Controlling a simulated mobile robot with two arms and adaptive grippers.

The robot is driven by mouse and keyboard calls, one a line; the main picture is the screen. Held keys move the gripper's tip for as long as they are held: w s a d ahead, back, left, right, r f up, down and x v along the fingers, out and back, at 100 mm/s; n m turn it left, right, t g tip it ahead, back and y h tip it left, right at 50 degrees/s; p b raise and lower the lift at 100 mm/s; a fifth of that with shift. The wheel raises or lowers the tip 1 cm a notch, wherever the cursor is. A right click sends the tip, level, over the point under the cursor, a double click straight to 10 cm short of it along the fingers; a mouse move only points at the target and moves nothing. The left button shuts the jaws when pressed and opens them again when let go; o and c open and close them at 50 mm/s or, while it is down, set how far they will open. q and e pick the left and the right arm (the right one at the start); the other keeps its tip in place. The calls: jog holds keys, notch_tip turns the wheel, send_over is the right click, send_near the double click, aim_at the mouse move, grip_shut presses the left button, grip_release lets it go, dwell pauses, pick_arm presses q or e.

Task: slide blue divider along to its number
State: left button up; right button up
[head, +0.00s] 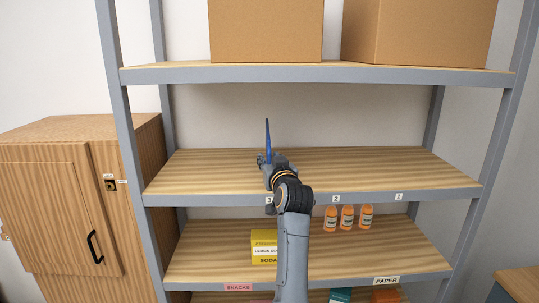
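The blue divider (268,138) stands upright and nearly edge-on on the middle shelf (370,170), left of its centre. My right gripper (266,158) is at the divider's lower near edge, and the fingertips overlap it. The fingers are too small and too covered by the wrist to tell whether they grip it. Number labels sit on the shelf's front edge: 3 (268,200) at the left, partly hidden by my arm, 2 (336,198) in the middle and 1 (399,196) at the right. The divider is roughly in line with the 3. My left gripper is out of view.
The middle shelf is bare on both sides of the divider. Cardboard boxes (266,30) stand on the shelf above. Below are orange bottles (347,217) and a yellow soda box (263,240). Grey posts (128,130) frame the rack; a wooden cabinet (60,200) stands left.

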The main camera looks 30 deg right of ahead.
jog(key=shift+w, duration=0.2)
grip_shut()
jog(key=shift+s, duration=0.1)
